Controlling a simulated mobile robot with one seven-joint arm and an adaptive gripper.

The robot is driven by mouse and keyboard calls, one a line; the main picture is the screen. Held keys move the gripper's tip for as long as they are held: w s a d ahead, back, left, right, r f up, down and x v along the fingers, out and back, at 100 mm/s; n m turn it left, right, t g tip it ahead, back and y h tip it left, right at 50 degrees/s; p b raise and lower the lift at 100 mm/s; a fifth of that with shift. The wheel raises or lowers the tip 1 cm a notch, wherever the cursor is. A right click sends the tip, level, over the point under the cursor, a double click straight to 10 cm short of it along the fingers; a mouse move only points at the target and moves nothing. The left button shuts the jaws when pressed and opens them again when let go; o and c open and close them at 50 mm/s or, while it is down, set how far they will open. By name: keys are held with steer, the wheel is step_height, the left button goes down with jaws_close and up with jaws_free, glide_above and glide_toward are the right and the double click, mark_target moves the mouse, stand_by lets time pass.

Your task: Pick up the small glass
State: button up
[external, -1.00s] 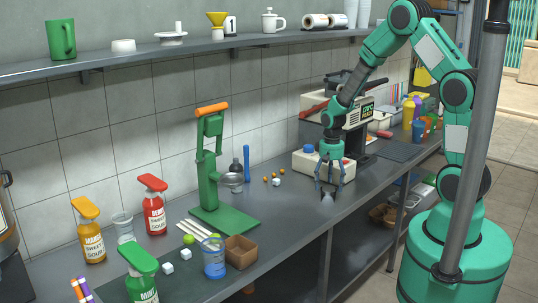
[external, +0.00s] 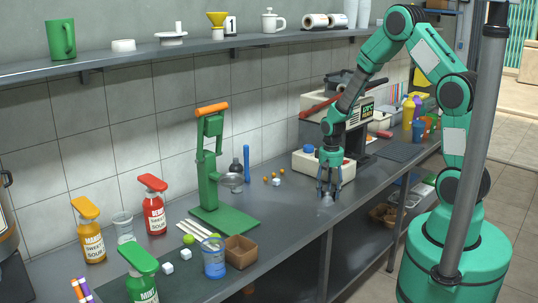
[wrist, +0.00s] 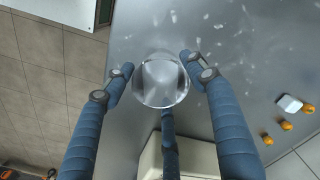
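The small glass (external: 327,201) is clear and stands on the grey counter (external: 285,215), near its front edge. In the wrist view the glass (wrist: 161,82) is seen from above as a round clear shape in the middle of my fingers. My gripper (external: 329,194) points straight down over it, with its blue fingers around the glass. In the wrist view my gripper (wrist: 156,63) has a finger on the left, one on the right and one below the glass. Small gaps show beside the side fingers, so it looks open; contact at the tips is unclear.
A white and red machine (external: 325,165) stands just behind my gripper. A white cube (external: 276,181) and small orange balls (external: 266,179) lie to the left. A green press (external: 215,175) stands farther left. The counter between press and gripper is mostly clear.

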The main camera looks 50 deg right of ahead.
steer(key=c, duration=0.5)
steer(key=shift+r, duration=0.15)
steer(key=shift+c, duration=0.2)
steer(key=shift+r, duration=0.55)
step_height(320, 180, up, 2)
steer(key=shift+r+p, duration=0.1)
steer(key=shift+p, duration=0.5)
steer(key=s+a, duration=0.1)
steer(key=s, duration=0.4)
steer(key=s+a+r+p, duration=0.1)
steer(key=s, duration=0.4)
steer(key=s+p, duration=0.1)
steer(key=s, duration=0.4)
steer(key=shift+s+a+r, duration=0.2)
steer(key=shift+s+a, duration=0.2)
